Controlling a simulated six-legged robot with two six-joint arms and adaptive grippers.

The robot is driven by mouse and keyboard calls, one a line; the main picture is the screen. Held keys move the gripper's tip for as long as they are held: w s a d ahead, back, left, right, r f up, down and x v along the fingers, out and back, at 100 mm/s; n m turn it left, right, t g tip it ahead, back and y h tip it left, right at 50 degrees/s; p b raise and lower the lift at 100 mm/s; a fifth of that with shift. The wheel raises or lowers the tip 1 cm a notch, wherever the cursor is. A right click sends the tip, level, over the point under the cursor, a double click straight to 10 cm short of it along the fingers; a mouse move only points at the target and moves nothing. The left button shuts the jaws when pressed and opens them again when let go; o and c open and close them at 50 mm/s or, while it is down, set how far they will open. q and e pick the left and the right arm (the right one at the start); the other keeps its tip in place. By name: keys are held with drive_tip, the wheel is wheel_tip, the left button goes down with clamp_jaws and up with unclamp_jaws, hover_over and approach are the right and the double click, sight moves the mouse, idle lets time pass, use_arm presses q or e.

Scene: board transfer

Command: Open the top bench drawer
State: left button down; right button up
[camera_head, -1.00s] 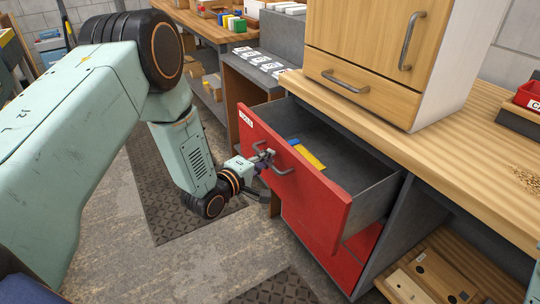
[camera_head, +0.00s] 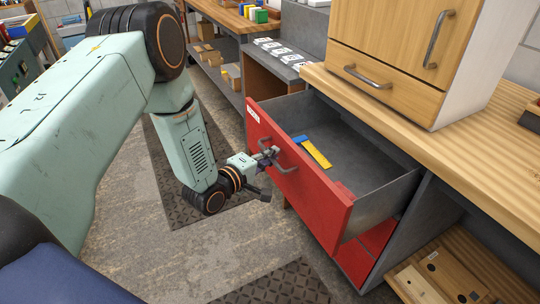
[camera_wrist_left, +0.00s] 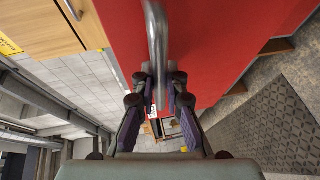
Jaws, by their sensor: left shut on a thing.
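The top bench drawer (camera_head: 300,175) has a red front and grey inner walls, and it stands pulled well out of the bench. Its grey bar handle (camera_head: 284,160) is on the red front. My left gripper (camera_head: 268,156) is shut on the handle. In the left wrist view, the fingers of the left gripper (camera_wrist_left: 155,85) sit on either side of the handle bar (camera_wrist_left: 156,35), in front of the red drawer front (camera_wrist_left: 215,45). A yellow and blue item (camera_head: 314,153) lies inside the drawer. My right gripper is in neither view.
A wooden cabinet (camera_head: 395,50) stands on the wooden bench top (camera_head: 475,135). A second red drawer front (camera_head: 360,262) is below the open one. An open shelf with wooden boards (camera_head: 440,280) is at lower right. The floor (camera_head: 200,255) in front is clear apart from dark mats.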

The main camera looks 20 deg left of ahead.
use_arm(q)
drive_tip(key=c, duration=1.4)
unclamp_jaws()
drive_tip(key=shift+o, duration=0.2)
drive_tip(key=v, duration=1.2)
